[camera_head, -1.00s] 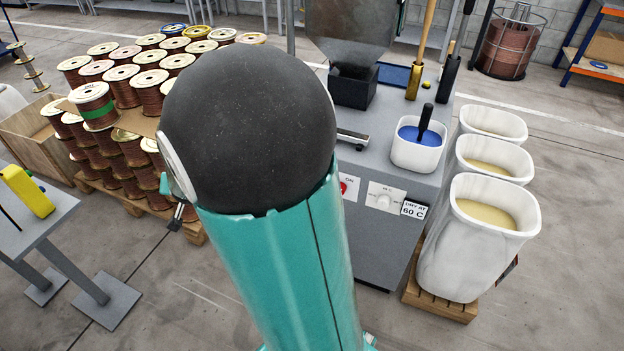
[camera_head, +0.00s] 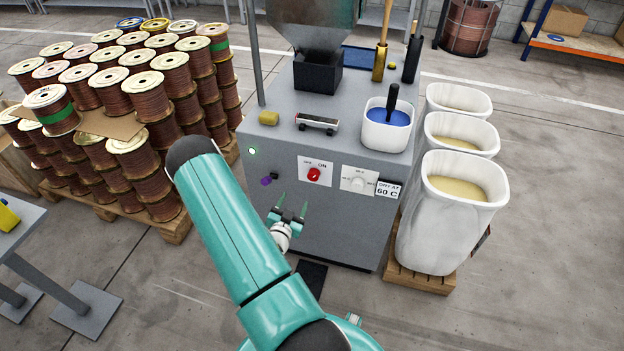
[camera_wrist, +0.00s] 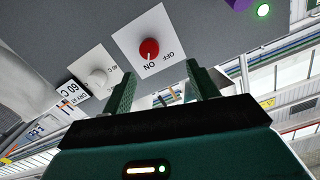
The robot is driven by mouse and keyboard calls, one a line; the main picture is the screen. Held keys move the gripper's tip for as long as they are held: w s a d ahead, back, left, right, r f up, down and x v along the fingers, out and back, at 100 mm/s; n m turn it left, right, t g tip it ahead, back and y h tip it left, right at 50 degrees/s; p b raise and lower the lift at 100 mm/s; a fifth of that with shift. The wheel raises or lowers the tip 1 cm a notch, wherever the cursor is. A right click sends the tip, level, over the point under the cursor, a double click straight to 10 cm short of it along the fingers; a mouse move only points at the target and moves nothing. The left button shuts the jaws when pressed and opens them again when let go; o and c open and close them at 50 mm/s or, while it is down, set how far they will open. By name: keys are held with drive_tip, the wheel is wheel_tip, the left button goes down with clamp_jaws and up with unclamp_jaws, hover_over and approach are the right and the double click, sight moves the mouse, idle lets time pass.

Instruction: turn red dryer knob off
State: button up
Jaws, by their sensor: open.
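The red dryer knob (camera_head: 314,174) sits on a white plate marked OFF and ON, on the front of the grey dryer cabinet (camera_head: 345,225). In the wrist view the red knob (camera_wrist: 149,49) shows ahead of and between my fingers, with a light mark on its side toward ON. My gripper (camera_head: 291,208) is open and empty, below and left of the knob in the head view, apart from it. Its two green fingers also show in the wrist view (camera_wrist: 160,82). A white dial (camera_head: 358,182) sits right of the red knob.
A lit green lamp (camera_head: 252,152) and a purple part (camera_head: 267,181) are on the cabinet's left front. A white tub of blue material (camera_head: 386,135) stands on top. White bins (camera_head: 440,225) stand right, and wire spools (camera_head: 150,190) are stacked left.

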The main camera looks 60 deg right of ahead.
sight(312, 178)
drive_tip(key=shift+h, duration=0.4)
drive_tip(key=d, duration=0.9)
drive_tip(key=d+f, duration=0.1)
drive_tip(key=d, duration=0.3)
drive_tip(key=shift+s+d, duration=0.15)
drive_tip(key=shift+d, duration=0.2)
drive_tip(key=c, duration=1)
